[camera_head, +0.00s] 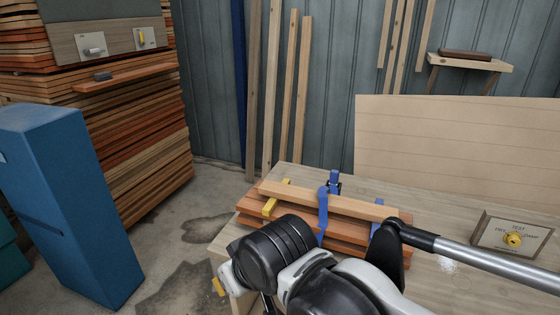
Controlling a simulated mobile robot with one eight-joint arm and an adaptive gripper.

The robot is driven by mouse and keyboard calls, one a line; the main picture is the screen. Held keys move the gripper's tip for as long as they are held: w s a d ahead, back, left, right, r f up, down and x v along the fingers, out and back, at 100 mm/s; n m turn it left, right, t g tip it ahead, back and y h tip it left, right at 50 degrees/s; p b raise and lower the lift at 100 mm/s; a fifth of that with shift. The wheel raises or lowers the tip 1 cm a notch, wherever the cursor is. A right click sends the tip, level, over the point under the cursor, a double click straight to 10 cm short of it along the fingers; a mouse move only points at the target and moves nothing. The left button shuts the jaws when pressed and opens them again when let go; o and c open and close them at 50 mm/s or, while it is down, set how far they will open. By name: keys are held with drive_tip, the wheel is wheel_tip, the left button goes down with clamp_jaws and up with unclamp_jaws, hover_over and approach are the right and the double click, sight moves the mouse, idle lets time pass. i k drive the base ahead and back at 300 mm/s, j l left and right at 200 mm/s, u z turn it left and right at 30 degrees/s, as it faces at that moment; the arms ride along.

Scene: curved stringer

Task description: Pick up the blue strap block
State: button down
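A blue block (334,182) stands at the back edge of a stack of wooden strips on the workbench, in the middle of the head view. A blue strap (323,212) runs from beside it down over the front of the strips. Another blue piece (377,228) shows at the right part of the stack, partly hidden behind my arm. I cannot tell for certain which blue piece is the strap block. My arm fills the bottom centre, in front of the stack. I cannot make out my gripper's fingers.
The stack of strips (352,202) also carries a yellow piece (270,204). A blue cabinet (65,200) and stacked lumber (150,150) stand left. Concrete floor lies between.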

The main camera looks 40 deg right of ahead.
sight(334, 174)
drive_tip(key=z, duration=1.45)
drive_tip(key=i+z, duration=0.1)
drive_tip(key=z, duration=0.25)
drive_tip(key=i+z, duration=0.15)
drive_tip(key=z, duration=0.2)
drive_tip(key=i+j+z, duration=0.1)
drive_tip(key=z, duration=0.25)
